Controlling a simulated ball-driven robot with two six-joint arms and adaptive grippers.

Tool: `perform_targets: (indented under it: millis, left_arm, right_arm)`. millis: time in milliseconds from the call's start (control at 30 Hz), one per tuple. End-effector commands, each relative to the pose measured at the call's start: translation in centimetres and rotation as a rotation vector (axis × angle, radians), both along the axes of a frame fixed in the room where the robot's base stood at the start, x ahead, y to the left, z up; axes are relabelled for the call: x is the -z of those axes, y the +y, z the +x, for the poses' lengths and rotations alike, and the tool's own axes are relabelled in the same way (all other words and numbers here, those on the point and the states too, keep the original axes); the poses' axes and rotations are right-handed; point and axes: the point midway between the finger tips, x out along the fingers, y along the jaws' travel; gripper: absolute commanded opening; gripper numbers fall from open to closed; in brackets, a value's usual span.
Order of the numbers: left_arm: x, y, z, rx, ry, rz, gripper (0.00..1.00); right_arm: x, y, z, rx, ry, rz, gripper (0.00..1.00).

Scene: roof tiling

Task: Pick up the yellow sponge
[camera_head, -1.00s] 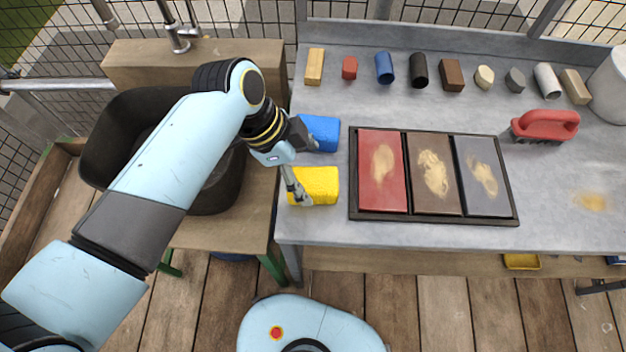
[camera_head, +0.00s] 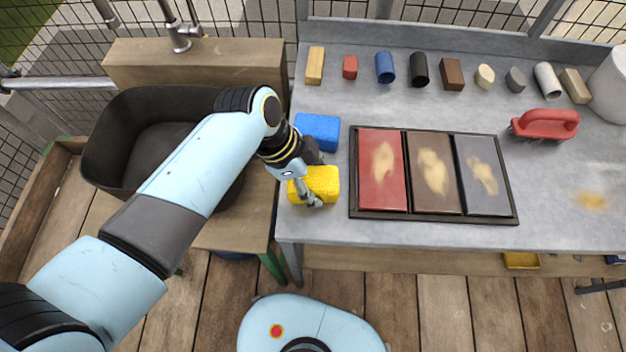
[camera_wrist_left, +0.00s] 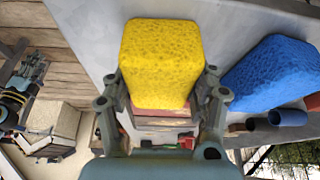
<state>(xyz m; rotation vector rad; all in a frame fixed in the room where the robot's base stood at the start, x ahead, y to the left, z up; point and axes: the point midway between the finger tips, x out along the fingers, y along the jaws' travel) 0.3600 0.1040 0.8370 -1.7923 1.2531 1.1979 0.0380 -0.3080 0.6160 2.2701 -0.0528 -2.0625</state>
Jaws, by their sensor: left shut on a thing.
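The yellow sponge (camera_head: 322,183) is at the left front of the grey table, just left of the tile tray. My left gripper (camera_head: 308,196) is shut on it, with one finger visible across its near left side. In the left wrist view the yellow sponge (camera_wrist_left: 161,62) sits between the two fingers (camera_wrist_left: 162,92), one against each side. Whether the sponge touches the table or is slightly raised I cannot tell.
A blue sponge (camera_head: 317,130) lies just behind the yellow one. A dark tray (camera_head: 433,218) with three dusty tiles stands to the right. A red brush (camera_head: 545,124) and several small blocks lie farther back. A black basin (camera_head: 128,127) is at left.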

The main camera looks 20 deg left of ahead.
Motion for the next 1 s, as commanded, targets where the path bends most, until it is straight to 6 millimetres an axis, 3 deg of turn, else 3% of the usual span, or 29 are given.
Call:
perform_targets:
  millis: [367, 567, 867, 1000]
  left_arm:
    - [-0.7, 0.0, 0.0, 0.000, 0.000, 0.000, 0.36]
    - [-3.0, 0.0, 0.0, 0.000, -0.001, 0.000, 0.36]
    - [-8.1, 0.0, 0.1, 0.001, -0.001, 0.000, 0.36]
    - [-9.4, 0.0, 0.1, 0.001, -0.003, 0.000, 0.36]
  right_arm:
    - [-0.7, -0.1, 0.1, 0.000, -0.001, -0.001, 0.40]
    - [-3.3, -0.1, 0.1, 0.000, -0.003, -0.001, 0.40]
    - [-8.4, 0.2, 0.3, 0.000, -0.005, 0.002, 0.40]
    - [-7.8, 0.2, 0.4, 0.000, -0.006, 0.003, 0.40]
